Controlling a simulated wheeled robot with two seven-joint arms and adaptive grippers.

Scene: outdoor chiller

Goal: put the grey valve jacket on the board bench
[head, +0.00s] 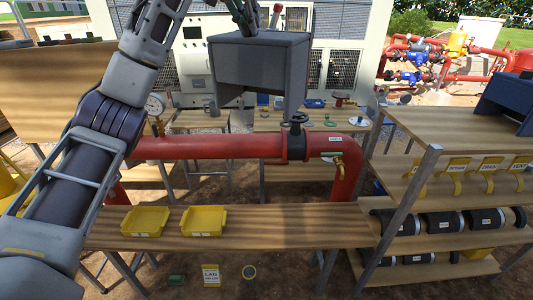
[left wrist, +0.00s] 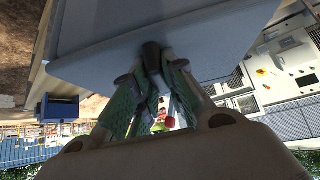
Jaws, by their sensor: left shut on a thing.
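The grey valve jacket (head: 262,62), a box-like cover with an open underside, hangs in the air in the upper middle of the head view. My left gripper (head: 246,26) is shut on its top. In the left wrist view, the left gripper's fingers (left wrist: 152,75) close at the edge of the jacket (left wrist: 105,52), whose broad face fills the upper part. A wooden bench (head: 275,226) stands below in front, with a bare right part; I cannot tell whether it is the board bench. My right gripper is not in view.
A red pipe (head: 210,147) with a black handwheel (head: 295,120) stands below the jacket. Yellow trays (head: 203,221) (head: 145,221) sit on the front bench. A shelf unit (head: 460,122) at right holds a dark blue jacket (head: 508,102) and black cylinders (head: 443,223).

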